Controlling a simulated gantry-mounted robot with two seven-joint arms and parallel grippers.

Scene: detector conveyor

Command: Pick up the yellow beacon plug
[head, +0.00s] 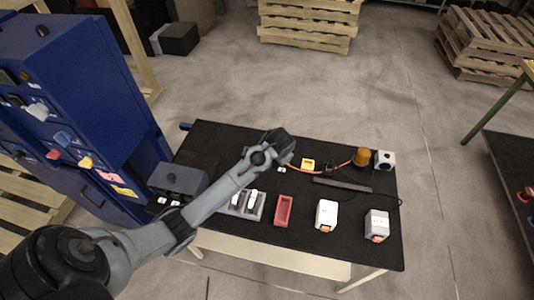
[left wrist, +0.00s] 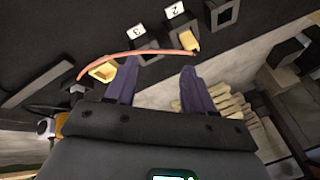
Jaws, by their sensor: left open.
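My left gripper (head: 280,145) is over the back middle of the black table in the head view. In the left wrist view its two dark fingers (left wrist: 157,80) are apart with nothing between them. The yellow plug (left wrist: 194,47) shows there at the end of a red cable (left wrist: 140,53), beyond the right fingertip and close to the socket marked 2 (left wrist: 184,38). I cannot tell whether it sits in that socket. In the head view the red cable (head: 308,173) runs from near the amber beacon (head: 362,157) toward my gripper; the plug is not clear there. My right gripper is not in view.
A yellow square holder (head: 308,163) lies beside the cable; it also shows in the wrist view (left wrist: 103,70). A red tray (head: 283,210), a grey tray (head: 240,206) and two white devices (head: 326,213) (head: 377,225) stand toward the front. A blue cabinet (head: 80,100) is at left.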

